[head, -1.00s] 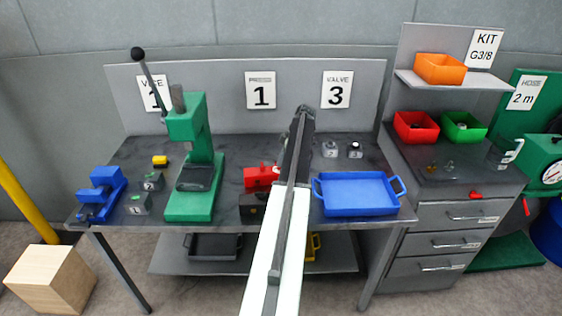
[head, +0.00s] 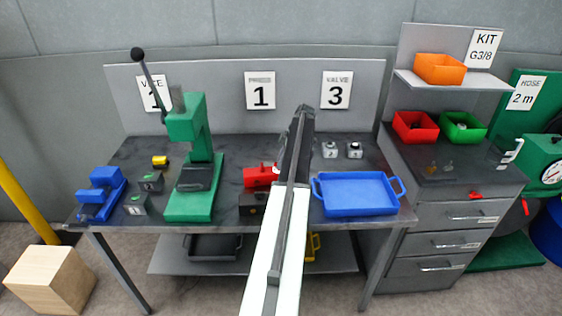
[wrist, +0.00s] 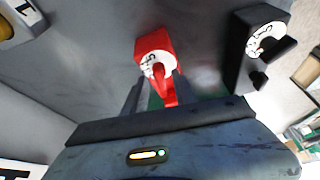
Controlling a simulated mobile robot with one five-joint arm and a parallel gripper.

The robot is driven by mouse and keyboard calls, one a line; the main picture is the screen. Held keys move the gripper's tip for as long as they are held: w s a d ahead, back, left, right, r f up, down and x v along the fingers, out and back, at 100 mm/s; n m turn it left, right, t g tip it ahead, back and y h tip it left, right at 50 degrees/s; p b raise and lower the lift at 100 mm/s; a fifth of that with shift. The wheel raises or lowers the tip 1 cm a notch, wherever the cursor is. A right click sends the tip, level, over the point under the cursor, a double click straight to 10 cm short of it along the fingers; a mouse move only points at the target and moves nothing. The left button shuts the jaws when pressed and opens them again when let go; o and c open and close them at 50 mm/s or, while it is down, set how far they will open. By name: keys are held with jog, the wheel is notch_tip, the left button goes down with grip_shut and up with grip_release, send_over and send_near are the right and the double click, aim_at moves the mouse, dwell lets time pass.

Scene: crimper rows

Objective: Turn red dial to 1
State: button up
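The red dial (wrist: 155,58) is a red box with a white numbered face and a red pointer knob, seen in the wrist view just beyond my gripper. It also shows on the bench in the head view (head: 259,176), partly behind my arm. My gripper (wrist: 158,92) has its two dark fingers apart, one on each side of the red pointer knob. A gap seems to show beside the knob; I cannot tell whether a finger touches it. The numbers on the face are too small to read surely. In the head view my arm hides the fingers.
A black dial box (wrist: 262,45) stands right of the red one in the wrist view. On the bench are a green press (head: 190,165), a blue tray (head: 355,208), a blue vice (head: 102,190) and several small grey boxes.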

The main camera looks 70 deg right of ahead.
jog(key=a+p+v, duration=0.1)
jog(key=p+v, duration=0.6)
jog(key=shift+s+d+r, duration=0.25)
jog(key=shift+d+r, duration=0.1)
jog(key=shift+d, duration=0.2)
